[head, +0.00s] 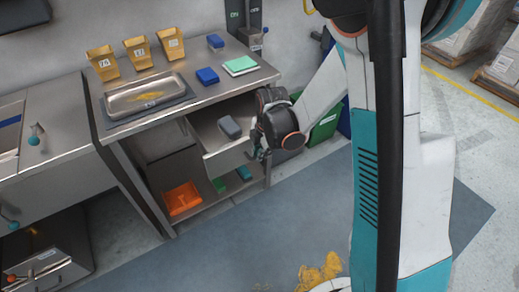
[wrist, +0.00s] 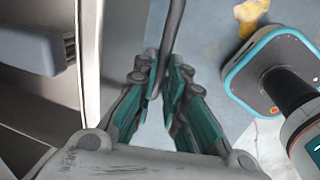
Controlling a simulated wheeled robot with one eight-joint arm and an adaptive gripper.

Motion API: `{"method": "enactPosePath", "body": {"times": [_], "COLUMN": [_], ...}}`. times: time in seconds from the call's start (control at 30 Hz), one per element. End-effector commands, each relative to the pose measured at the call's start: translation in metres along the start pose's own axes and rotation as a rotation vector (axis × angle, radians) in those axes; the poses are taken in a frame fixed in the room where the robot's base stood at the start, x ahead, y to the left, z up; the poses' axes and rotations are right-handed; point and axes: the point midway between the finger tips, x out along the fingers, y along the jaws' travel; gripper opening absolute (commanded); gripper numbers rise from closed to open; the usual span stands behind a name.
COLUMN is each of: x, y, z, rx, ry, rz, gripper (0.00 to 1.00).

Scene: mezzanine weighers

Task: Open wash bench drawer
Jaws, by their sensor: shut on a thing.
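The wash bench (head: 265,80) stands at the left of the head view. Its drawer (head: 224,160) is pulled out from under the top, and its inside shows. A grey-blue block (head: 230,127) lies in it; it also shows in the wrist view (wrist: 35,48). My gripper (head: 262,155) is at the right end of the drawer front. In the wrist view, my gripper (wrist: 165,85) has its teal-padded fingers shut on the dark drawer handle (wrist: 173,30), beside the drawer's front wall (wrist: 90,60). Part of the drawer's right side is hidden by my arm.
An orange dustpan (head: 182,198) lies on the lower shelf. A green bin (head: 323,127) stands right of the bench. Open floor (head: 225,250) lies in front.

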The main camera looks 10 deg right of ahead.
Motion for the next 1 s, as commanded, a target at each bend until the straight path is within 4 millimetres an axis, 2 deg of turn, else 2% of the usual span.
{"method": "enactPosePath", "body": {"times": [0.27, 0.3, 0.37, 0.4, 0.77, 1.0], "x": [0.000, 0.000, 0.000, 0.000, -0.002, -0.026], "y": [0.000, 0.000, 0.000, 0.000, 0.000, -0.001], "z": [0.000, 0.000, 0.000, 0.000, 0.000, 0.000], "rx": [0.000, 0.000, 0.000, 0.000, 0.000, 0.000], "ry": [-0.001, -0.001, -0.001, -0.001, 0.000, 0.000], "rz": [0.000, 0.000, 0.000, 0.000, 0.000, 0.000], "gripper": [0.00, 0.16, 0.29, 0.32, 0.32, 0.32]}}
